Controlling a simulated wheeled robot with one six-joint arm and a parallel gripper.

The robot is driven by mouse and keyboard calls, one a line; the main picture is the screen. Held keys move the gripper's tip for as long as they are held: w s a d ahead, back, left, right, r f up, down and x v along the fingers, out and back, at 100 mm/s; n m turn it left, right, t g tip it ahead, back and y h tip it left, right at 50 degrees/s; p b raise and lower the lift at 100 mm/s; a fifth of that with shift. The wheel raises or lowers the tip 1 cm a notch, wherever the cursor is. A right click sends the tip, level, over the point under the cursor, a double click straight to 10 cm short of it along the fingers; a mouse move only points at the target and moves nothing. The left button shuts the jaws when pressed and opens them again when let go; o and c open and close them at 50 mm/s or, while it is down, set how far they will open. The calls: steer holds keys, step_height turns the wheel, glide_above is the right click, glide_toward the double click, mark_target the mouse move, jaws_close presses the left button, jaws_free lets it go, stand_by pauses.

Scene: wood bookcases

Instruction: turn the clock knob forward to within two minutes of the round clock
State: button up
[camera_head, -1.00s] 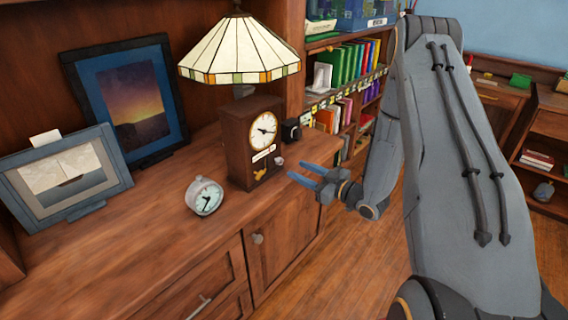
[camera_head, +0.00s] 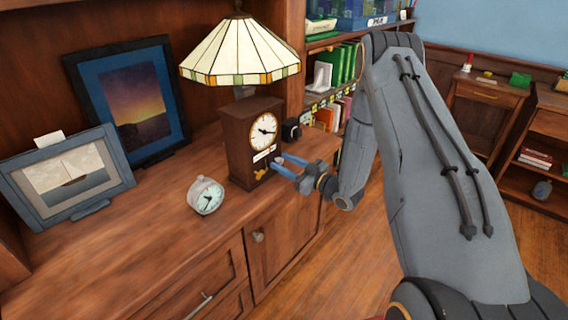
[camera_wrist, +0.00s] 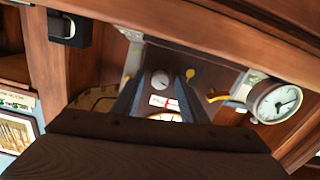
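The wooden clock (camera_head: 252,145), with a white dial (camera_head: 263,131), stands on the cabinet top under the lamp. The round clock (camera_head: 206,196) is a small pale clock in front and to the left of it; it also shows at the right of the wrist view (camera_wrist: 275,101). My gripper (camera_head: 277,163) is at the wooden clock's lower right front, its two blue fingers apart. In the wrist view the clock knob (camera_wrist: 160,78) shows in the gap between the fingertips; contact cannot be told. My finger hides the knob in the head view. Part of the dial is hidden in the wrist view.
A stained-glass lamp (camera_head: 240,52) stands behind the wooden clock, with a small black object (camera_head: 291,130) to the right of it. Two framed pictures stand at the left. Free cabinet top (camera_head: 150,235) lies in front of the round clock.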

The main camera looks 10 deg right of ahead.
steer(key=shift+c, duration=0.4)
jaws_close()
steer(key=shift+m, duration=0.3)
steer(key=m+b, duration=0.1)
steer(key=m, duration=0.3)
steer(key=shift+m, duration=0.3)
steer(key=m, duration=0.4)
steer(key=shift+d+m, duration=0.1)
steer(key=shift+m, duration=0.2)
steer(key=m, duration=0.6)
steer(key=shift+f+b, duration=0.1)
steer(key=shift+b, duration=0.2)
steer(key=m, duration=0.6)
steer(key=shift+f, duration=0.1)
steer(key=shift+m, duration=0.4)
